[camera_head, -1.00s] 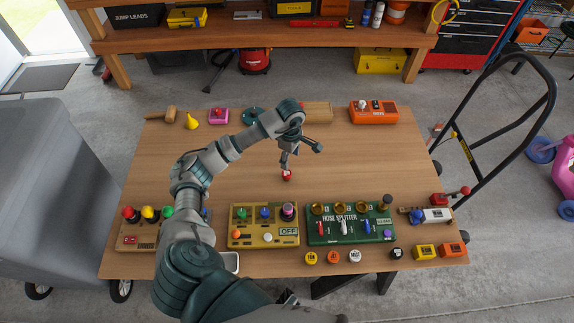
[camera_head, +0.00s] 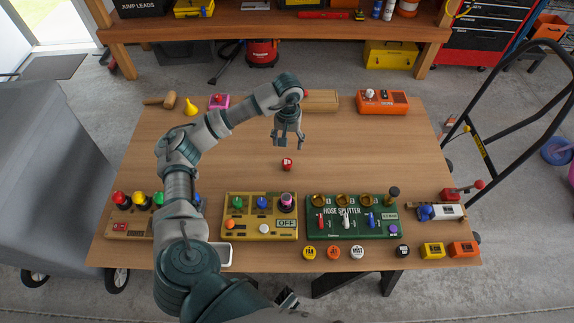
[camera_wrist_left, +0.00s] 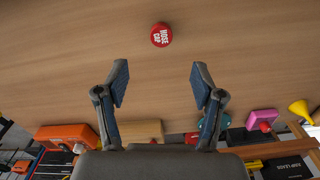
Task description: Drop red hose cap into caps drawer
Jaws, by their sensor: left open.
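The red hose cap (camera_head: 287,164) stands alone on the bare middle of the wooden table. It also shows in the left wrist view (camera_wrist_left: 161,35), with white "HOSE CAP" lettering on top. My left gripper (camera_head: 288,147) is open and empty. It hangs over the table, on the far side of the cap in the head view. In the left wrist view its two fingers (camera_wrist_left: 159,85) are spread apart, and the cap is beyond their tips. A light wooden box (camera_head: 322,101) sits at the table's back edge; I cannot tell whether it is the caps drawer. My right gripper is not seen.
The green hose splitter panel (camera_head: 352,230) and a yellow control panel (camera_head: 232,232) line the near side. Several small labelled caps lie in front. An orange box (camera_head: 383,108), a yellow funnel (camera_head: 190,107) and a mallet (camera_head: 160,101) are at the back.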

